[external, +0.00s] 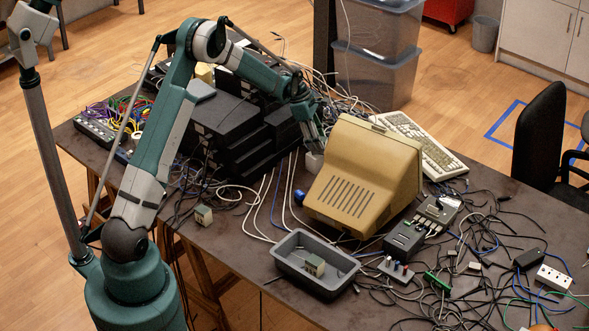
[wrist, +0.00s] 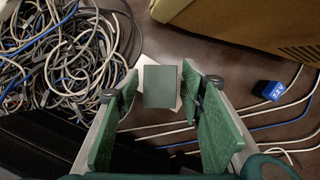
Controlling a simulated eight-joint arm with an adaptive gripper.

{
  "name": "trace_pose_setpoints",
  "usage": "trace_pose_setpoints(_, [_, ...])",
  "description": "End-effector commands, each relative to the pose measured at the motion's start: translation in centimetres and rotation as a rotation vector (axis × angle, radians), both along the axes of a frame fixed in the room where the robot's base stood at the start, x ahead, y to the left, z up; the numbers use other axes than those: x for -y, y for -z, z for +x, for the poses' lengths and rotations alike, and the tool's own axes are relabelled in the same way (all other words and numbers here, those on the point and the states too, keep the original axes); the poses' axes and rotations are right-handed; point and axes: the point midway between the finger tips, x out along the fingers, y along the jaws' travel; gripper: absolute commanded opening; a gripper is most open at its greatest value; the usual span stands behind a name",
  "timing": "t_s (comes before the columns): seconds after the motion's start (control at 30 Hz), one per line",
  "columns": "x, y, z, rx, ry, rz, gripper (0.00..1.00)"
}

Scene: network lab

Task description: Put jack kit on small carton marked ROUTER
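In the wrist view, a small grey-green box (wrist: 160,87), which looks like the jack kit, lies between the fingertips of my gripper (wrist: 159,80). Narrow gaps show between the box and both fingers, so my gripper is open around or just above it. A white carton (wrist: 146,63) shows beneath the box, its edges sticking out past it; no ROUTER marking is readable. I cannot tell whether box and carton touch. In the external view, my gripper (external: 313,140) points down just above the white carton (external: 314,163), left of the beige monitor; the box is not clear there.
The beige monitor (external: 362,180) stands close on the right, black stacked devices (external: 232,135) on the left. Cables cover much of the table. A blue item (wrist: 268,90) lies near the monitor. A grey tray (external: 282,262) holds a small box (external: 315,266); another box (external: 204,215) stands at the front left.

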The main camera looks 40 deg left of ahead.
Motion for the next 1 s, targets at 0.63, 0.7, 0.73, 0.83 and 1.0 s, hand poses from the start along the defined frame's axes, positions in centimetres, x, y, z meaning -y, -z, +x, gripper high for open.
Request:
trace_pose_setpoints(0.63, [-1.0, -2.8, -0.4, 0.000, 0.000, 0.000, 0.39])
trace_pose_setpoints(0.7, [-1.4, -3.8, -0.6, 0.001, 0.000, 0.000, 0.39])
trace_pose_setpoints(0.73, [-1.6, -4.3, -0.6, 0.000, -0.001, 0.000, 0.39])
trace_pose_setpoints(0.83, [-2.1, -5.8, -0.9, 0.000, -0.001, 0.000, 0.39])
trace_pose_setpoints(1.0, [-3.1, -8.3, -1.2, 0.000, -0.001, 0.000, 0.39])
